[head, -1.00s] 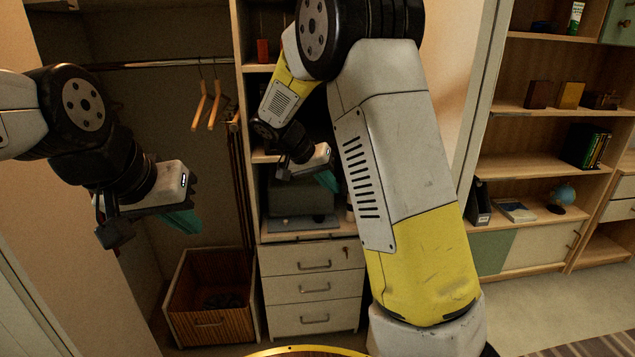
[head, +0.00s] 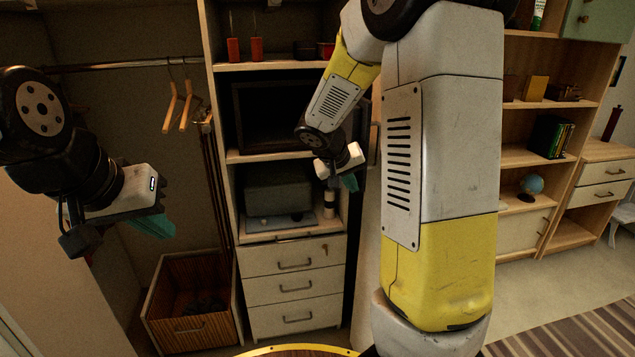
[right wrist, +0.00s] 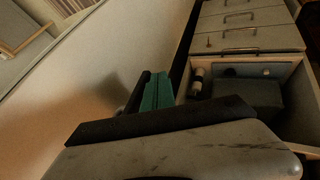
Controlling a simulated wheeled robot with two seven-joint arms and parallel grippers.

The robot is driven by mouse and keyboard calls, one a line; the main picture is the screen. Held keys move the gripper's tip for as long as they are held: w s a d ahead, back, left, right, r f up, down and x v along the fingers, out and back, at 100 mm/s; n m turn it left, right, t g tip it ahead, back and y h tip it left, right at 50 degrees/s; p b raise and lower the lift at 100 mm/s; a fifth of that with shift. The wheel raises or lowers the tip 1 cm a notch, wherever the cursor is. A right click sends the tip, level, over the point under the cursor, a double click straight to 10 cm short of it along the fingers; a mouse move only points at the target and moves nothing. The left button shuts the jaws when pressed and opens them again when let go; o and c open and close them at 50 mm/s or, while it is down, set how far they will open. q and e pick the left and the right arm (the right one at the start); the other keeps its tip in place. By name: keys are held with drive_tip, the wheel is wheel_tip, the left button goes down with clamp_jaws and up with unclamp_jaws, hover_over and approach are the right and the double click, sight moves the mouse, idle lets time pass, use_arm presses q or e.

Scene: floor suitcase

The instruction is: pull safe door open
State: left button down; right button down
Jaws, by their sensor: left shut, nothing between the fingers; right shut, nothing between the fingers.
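A grey box (head: 278,190), which may be the safe, sits in the cabinet compartment above the drawers; I cannot make out a door seam or handle on it. In the right wrist view the grey box (right wrist: 250,95) is dim and to the right of the fingers. My right gripper (head: 349,183) is shut and empty, in front of the compartment's right edge and apart from the box. Its teal fingers (right wrist: 157,92) show in the wrist view beside a pale panel. My left gripper (head: 155,224) is shut and empty at the left, in front of the wardrobe. My right arm hides part of the cabinet's right side.
White drawers (head: 294,288) are below the compartment, and a dark rectangular unit (head: 275,115) is above. A small cylinder (head: 329,204) stands beside the grey box. A wooden crate (head: 190,325) is on the floor.

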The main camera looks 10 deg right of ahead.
drive_tip(key=shift+d, duration=2.25)
